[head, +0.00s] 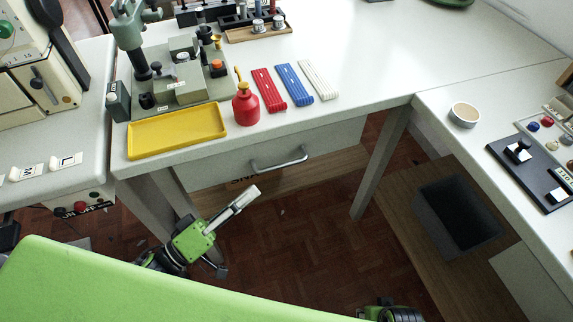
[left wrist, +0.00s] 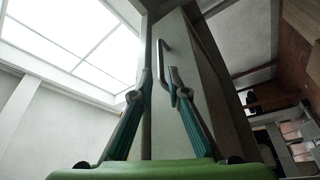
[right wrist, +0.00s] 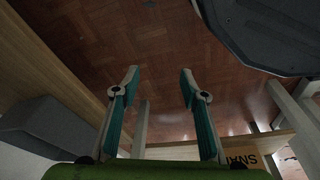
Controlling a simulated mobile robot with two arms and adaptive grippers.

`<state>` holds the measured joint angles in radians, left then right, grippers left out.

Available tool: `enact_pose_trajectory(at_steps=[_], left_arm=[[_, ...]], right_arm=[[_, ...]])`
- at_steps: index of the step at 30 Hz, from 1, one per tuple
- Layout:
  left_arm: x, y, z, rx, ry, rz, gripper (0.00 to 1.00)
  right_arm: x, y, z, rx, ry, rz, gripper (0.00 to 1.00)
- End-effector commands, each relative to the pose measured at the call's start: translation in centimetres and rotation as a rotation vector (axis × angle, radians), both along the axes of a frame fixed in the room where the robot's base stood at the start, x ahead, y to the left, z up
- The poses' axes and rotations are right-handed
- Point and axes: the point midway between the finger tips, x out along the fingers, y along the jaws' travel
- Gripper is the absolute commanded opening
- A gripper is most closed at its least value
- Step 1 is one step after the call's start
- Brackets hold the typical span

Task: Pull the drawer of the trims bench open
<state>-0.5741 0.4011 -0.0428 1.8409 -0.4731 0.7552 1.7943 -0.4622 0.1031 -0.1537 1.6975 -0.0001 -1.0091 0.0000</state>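The trims bench's drawer (head: 225,170) has a pale front under the tabletop and looks shut. Its grey bar handle (head: 279,161) sits mid-front. My left gripper (head: 257,190) is below and left of the handle in the head view, pointing up toward it, apart from it. In the left wrist view the handle (left wrist: 162,60) appears ahead, between the open fingertips (left wrist: 160,78); whether they touch it I cannot tell. My right gripper (right wrist: 158,78) is open and empty over the floor; in the head view only part of its wrist shows at the bottom edge.
On the trims bench (head: 360,60) are a yellow tray (head: 177,130), a red bottle (head: 245,105), coloured strips (head: 294,84) and a green press (head: 190,80). A dark bin (head: 457,215) stands right, under the side table. The floor before the drawer is clear.

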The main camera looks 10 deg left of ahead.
Motion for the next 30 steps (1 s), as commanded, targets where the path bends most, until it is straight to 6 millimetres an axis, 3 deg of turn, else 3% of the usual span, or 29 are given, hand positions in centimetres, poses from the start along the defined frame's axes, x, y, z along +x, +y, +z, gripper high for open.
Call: enact_pose_trajectory(at_steps=[9, 15, 29, 30], left_arm=[[5.4, -4.2, 1.6, -0.002, -0.005, 0.003, 0.15], [7.7, -6.1, 2.1, -0.001, -0.002, 0.004, 0.15], [8.8, -7.0, 2.3, 0.0, 0.002, 0.003, 0.15], [8.8, -7.0, 2.3, 0.0, 0.002, 0.003, 0.1]], right_arm=[[0.3, 0.0, 0.6, 0.0, -0.006, -0.001, 0.4], [0.4, 0.1, 0.8, 0.0, -0.005, -0.001, 0.4], [0.7, 0.1, 1.2, 0.001, -0.012, -0.001, 0.4], [0.7, 0.1, 1.2, 0.001, -0.012, -0.001, 0.4]])
